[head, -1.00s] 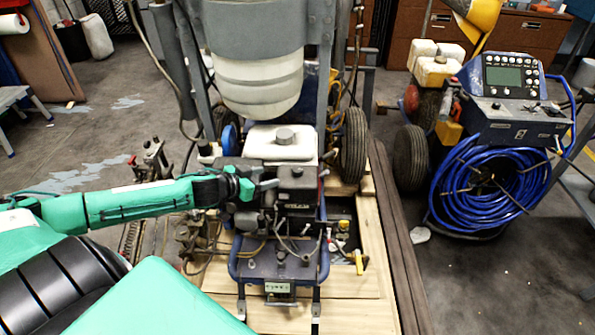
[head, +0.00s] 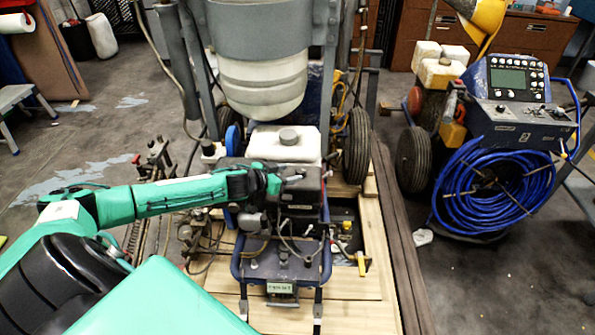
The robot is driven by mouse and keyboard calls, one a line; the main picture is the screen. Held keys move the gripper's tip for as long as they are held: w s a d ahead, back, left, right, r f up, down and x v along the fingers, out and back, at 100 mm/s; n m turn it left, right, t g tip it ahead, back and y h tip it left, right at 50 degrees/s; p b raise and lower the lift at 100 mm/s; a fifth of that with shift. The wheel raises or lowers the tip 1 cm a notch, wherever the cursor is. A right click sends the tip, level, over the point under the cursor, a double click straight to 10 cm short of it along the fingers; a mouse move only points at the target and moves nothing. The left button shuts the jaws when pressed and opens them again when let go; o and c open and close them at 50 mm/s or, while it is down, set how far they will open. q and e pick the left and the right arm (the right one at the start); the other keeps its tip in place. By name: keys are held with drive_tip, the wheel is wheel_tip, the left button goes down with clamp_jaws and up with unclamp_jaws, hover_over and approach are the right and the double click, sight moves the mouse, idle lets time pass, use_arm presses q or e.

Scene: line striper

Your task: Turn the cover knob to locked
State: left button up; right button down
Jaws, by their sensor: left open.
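The line striper's engine stands in the middle of the head view, with a white fuel tank (head: 262,145) on top and a dark engine cover (head: 311,186) below it. My left gripper (head: 291,175) reaches in from the left at the upper part of this cover, just below the tank. It is open. I cannot make out the cover knob; it is too small to tell or hidden by the gripper. I cannot tell whether the fingers touch the cover. My right gripper is not in view.
A grey and white hopper (head: 262,85) hangs above the engine between upright posts. A blue tubular frame (head: 240,270) stands in front. A control panel (head: 513,85) and a coiled blue hose (head: 495,185) are on the right. Floor is clear at lower right.

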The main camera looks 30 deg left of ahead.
sight(299, 171)
use_arm(q)
drive_tip(key=shift+x, duration=2.35)
drive_tip(key=c, duration=1)
